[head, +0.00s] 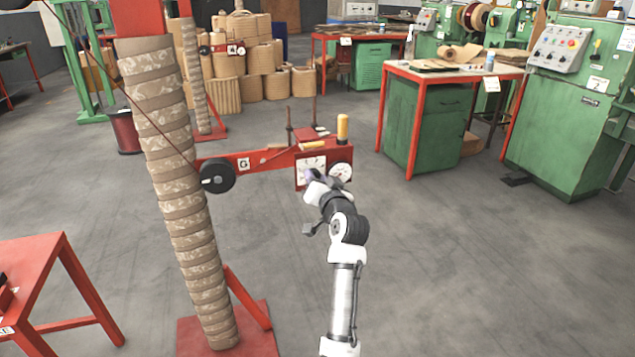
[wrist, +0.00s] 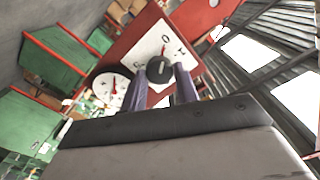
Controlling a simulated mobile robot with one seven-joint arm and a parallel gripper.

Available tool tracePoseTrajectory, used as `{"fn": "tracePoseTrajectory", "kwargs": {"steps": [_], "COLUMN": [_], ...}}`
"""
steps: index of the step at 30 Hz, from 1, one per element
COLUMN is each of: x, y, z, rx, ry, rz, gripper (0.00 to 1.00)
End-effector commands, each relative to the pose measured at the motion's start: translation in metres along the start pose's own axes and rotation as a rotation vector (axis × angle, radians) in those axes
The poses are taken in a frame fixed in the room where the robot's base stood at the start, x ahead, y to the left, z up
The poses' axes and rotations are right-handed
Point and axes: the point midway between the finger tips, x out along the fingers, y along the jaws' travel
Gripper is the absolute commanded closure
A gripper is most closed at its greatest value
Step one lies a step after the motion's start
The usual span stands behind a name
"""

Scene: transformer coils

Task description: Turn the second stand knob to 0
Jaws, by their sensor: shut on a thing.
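A black knob (wrist: 160,69) sits on a white dial plate (wrist: 172,43) with markings, one like a 0, and a red pointer mark above the knob. My gripper (wrist: 161,78) is shut on the knob, one finger on each side. In the head view, my gripper (head: 312,190) reaches the white plate (head: 311,164) at the right end of the stand's red arm (head: 268,158). My gripper hides the knob there. A round white gauge with a red needle (wrist: 108,90) is beside the plate. The exact knob setting is unclear.
A tall wrapped column (head: 172,190) stands left of the plate, on a red base (head: 260,345). A red table (head: 30,275) is at lower left. A similar stand (head: 222,49) and stacked coils (head: 240,85) are behind. Grey floor (head: 440,270) is open at right.

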Motion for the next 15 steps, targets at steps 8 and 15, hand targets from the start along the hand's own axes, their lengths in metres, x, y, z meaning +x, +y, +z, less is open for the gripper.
{"fn": "tracePoseTrajectory", "kwargs": {"steps": [8, 15], "x": [0.0002, 0.0002], "y": [-0.0005, -0.0005], "z": [0.0005, 0.0005], "rx": [-0.007, -0.006], "ry": [-0.002, -0.002], "rz": [-0.001, -0.001], "gripper": [0.93, 0.58]}}
